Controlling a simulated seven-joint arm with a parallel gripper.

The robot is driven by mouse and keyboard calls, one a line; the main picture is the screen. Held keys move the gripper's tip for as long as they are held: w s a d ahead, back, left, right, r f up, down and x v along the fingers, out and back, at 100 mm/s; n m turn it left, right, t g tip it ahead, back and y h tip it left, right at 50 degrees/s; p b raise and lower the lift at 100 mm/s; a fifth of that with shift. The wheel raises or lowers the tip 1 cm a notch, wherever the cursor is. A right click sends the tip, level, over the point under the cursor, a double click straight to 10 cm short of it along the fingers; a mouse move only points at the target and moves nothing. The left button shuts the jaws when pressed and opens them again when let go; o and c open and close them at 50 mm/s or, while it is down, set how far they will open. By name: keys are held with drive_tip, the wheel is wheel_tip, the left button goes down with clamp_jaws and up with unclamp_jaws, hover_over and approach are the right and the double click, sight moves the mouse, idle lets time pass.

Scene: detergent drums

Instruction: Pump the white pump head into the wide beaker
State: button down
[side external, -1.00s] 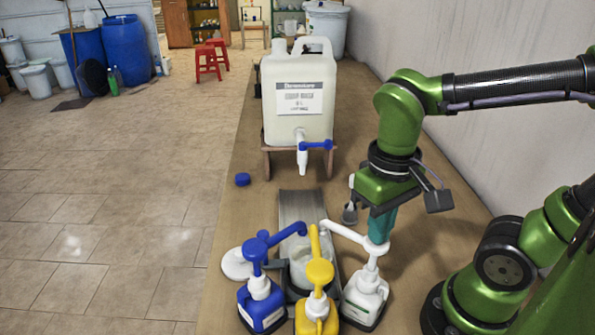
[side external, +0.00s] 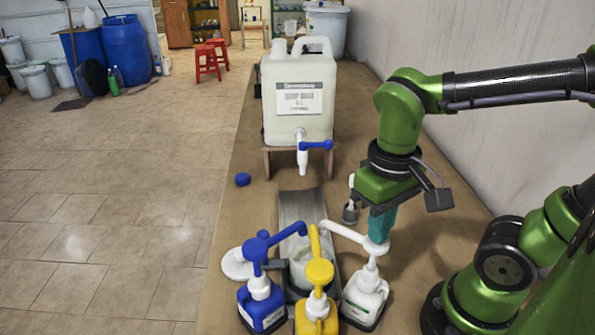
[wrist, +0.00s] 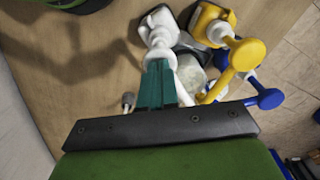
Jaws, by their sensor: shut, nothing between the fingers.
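The white pump head (side external: 376,245) sits on a white bottle (side external: 364,298) at the right of a row of three pump bottles. Its spout points left and back, over the beaker area. My gripper (side external: 379,238) is shut, with its teal fingers pointing down and their tips at the top of the white pump head. They appear to touch it. The wide beaker (side external: 301,272) is clear and stands behind the bottles, partly hidden by the yellow pump and spouts. In the wrist view, the beaker (wrist: 191,76) shows beside the teal fingers (wrist: 160,62).
A blue pump (side external: 256,250) and a yellow pump (side external: 319,272) stand left of the white one, spouts also toward the beaker. A metal channel (side external: 298,207) lies behind the beaker. A large jug (side external: 300,115) with a blue tap stands farther back. A small container (side external: 350,213) is behind my gripper.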

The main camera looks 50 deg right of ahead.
drive_tip(key=shift+f, duration=2.15)
drive_tip(key=shift+r, duration=2.85)
drive_tip(key=shift+f, duration=0.15)
drive_tip(key=shift+f, duration=2.75)
drive_tip(key=shift+r, duration=2.9)
drive_tip(key=shift+r, duration=3)
